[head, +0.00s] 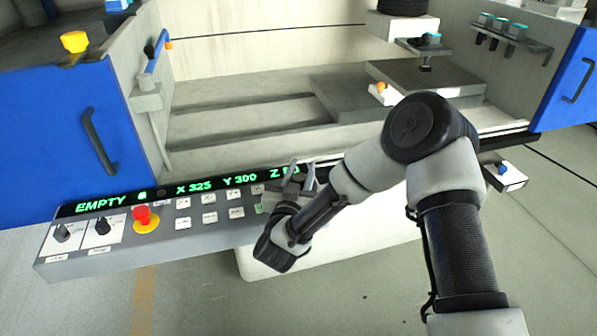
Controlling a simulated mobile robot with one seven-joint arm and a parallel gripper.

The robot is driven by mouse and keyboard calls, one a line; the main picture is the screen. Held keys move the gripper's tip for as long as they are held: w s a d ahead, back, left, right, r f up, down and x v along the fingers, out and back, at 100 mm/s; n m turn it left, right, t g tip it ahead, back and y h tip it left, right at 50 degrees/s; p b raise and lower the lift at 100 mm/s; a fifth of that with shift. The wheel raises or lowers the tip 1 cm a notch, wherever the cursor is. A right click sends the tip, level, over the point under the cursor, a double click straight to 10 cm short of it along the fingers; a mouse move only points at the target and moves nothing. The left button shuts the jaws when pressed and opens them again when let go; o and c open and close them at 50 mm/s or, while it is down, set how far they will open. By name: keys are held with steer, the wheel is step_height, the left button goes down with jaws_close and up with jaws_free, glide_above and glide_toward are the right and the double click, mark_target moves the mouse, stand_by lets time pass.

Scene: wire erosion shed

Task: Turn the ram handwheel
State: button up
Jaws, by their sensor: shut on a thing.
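My gripper (298,181) is at the right part of the control panel (190,238), just below its display. Its jaws are shut on a small dark part there, which I take for the ram handwheel (299,183). My fingers and wrist hide most of that part, so its rim and angle cannot be made out. The display (200,188) reads EMPTY, X 325, Y 300 and a Z value partly covered by my gripper.
The panel carries a red stop button (142,215), two black knobs and several white keys. Behind is the open machine tank (240,125) with a grey block and plate. Blue doors (60,130) flank it. A small box with a blue knob (503,170) sits right.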

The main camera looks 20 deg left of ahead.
steer(key=shift+d+m+h, duration=0.15)
steer(key=shift+m+h, duration=0.35)
steer(key=shift+h, duration=0.25)
steer(key=shift+d+m+h, duration=0.15)
steer(key=shift+m+h, duration=0.35)
steer(key=shift+h, duration=0.25)
steer(key=o, duration=1)
steer(key=shift+o, duration=0.2)
steer(key=shift+s, duration=0.1)
steer(key=s+a, duration=0.1)
steer(key=s, duration=1.6)
steer(key=shift+a+p, duration=0.4)
